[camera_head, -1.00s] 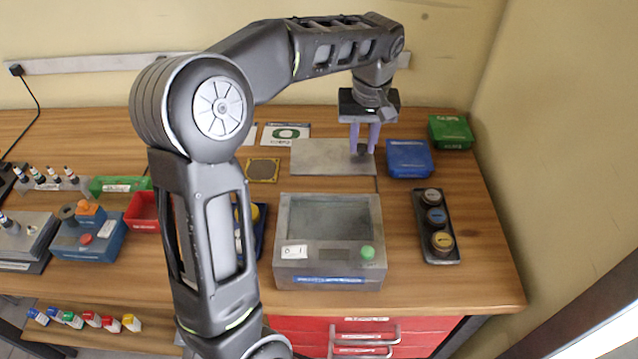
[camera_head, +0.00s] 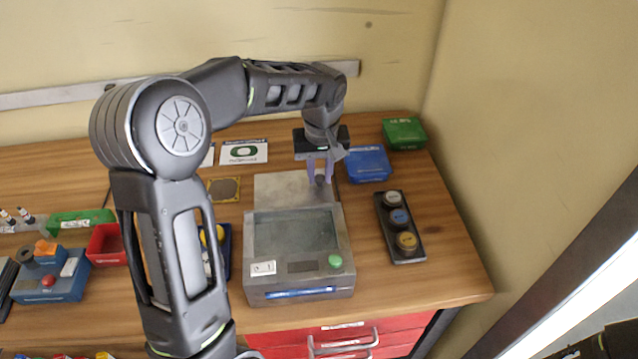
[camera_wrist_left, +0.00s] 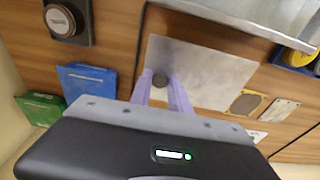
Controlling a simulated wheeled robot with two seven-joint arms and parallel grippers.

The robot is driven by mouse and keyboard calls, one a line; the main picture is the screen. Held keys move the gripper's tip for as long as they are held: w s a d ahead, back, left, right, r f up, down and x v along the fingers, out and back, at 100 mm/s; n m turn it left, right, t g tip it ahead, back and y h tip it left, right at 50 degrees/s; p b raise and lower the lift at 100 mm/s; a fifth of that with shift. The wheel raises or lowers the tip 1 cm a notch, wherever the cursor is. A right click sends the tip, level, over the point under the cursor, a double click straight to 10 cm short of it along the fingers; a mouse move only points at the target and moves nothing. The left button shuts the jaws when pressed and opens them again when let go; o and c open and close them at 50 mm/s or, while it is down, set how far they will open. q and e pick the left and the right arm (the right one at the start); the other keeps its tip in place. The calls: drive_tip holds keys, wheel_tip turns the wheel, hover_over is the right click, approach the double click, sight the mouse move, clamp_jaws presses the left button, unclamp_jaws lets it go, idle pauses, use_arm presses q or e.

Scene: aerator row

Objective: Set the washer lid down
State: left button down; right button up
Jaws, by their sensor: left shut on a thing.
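The washer lid (camera_head: 283,187) is a flat grey metal plate with a small dark knob. It is level behind the washer (camera_head: 342,262), a grey box with an open top, a green button and a white switch. My left gripper (camera_head: 320,180) points down with its purple fingers shut on the knob, near the lid's right side. The left wrist view shows the knob (camera_wrist_left: 161,80) between the fingertips and the plate (camera_wrist_left: 205,75) beyond. The lid is at or just above the table top; I cannot tell if it touches.
A blue box (camera_head: 367,163) and a green box (camera_head: 404,132) stand right of the lid. A dark tray with several round pieces (camera_head: 407,242) lies right of the washer. A square yellow-edged piece (camera_head: 224,189) is left of the lid. Wood is clear at the right front.

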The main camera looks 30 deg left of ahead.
use_arm(q)
drive_tip(key=shift+f+p, duration=0.35)
drive_tip(key=shift+f, duration=1.5)
drive_tip(key=c, duration=1.2)
unclamp_jaws()
drive_tip(key=shift+f, duration=0.1)
drive_tip(key=shift+c, duration=0.2)
wheel_tip(320, 180, up, 12)
drive_tip(key=s+d+b, duration=0.1)
